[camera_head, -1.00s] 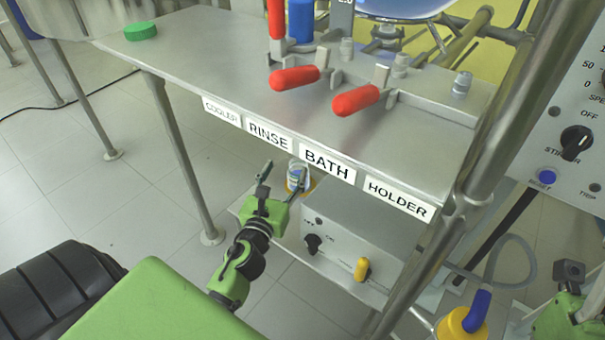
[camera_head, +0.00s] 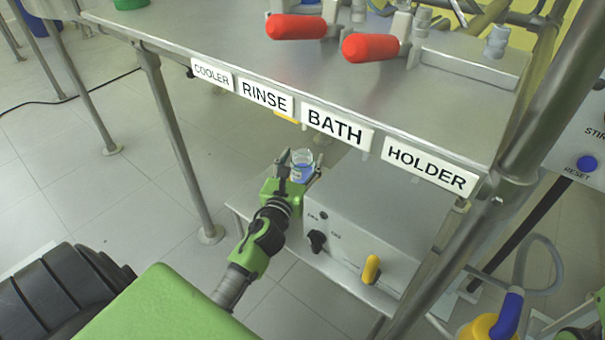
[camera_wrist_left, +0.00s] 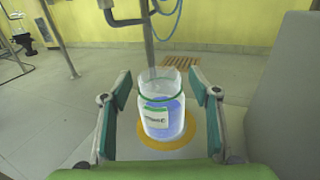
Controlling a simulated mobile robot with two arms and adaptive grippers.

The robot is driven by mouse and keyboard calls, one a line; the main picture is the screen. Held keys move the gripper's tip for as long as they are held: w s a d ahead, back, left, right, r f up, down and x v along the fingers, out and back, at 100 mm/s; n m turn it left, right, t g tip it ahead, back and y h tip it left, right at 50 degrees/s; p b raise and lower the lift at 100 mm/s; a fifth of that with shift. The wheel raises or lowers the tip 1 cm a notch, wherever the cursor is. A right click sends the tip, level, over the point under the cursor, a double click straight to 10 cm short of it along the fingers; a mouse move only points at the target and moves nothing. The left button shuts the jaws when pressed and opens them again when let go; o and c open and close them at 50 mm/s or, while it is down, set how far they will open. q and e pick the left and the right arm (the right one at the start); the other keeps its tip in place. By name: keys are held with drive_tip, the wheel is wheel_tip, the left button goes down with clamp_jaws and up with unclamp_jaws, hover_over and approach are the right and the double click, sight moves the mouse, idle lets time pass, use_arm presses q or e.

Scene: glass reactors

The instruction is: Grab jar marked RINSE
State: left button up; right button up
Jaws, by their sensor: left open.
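A clear glass jar (camera_head: 303,163) with blue liquid stands on the lower shelf, under the RINSE label (camera_head: 265,97) and the BATH label (camera_head: 338,125). In the left wrist view the jar (camera_wrist_left: 162,112) is upright, with a green band at its neck and a white label too small to read. It stands on a yellow disc (camera_wrist_left: 185,147). My left gripper (camera_head: 298,172) is open, with one finger on each side of the jar. In the left wrist view the gripper (camera_wrist_left: 161,112) shows gaps between both fingers and the glass. My right gripper is out of view.
A grey control box (camera_head: 350,230) with a black knob and a yellow knob (camera_head: 371,268) stands right beside the jar. The steel table top (camera_head: 215,50) overhangs the shelf. A table leg (camera_head: 180,150) stands to the left.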

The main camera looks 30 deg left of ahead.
use_arm(q)
drive_tip(key=shift+w+a, duration=0.1)
drive_tip(key=shift+w, duration=0.35)
drive_tip(key=shift+c, duration=0.5)
drive_tip(key=c, duration=1.3)
drive_tip(key=shift+o, duration=0.2)
drive_tip(key=shift+r, duration=0.1)
drive_tip(key=shift+r, duration=0.15)
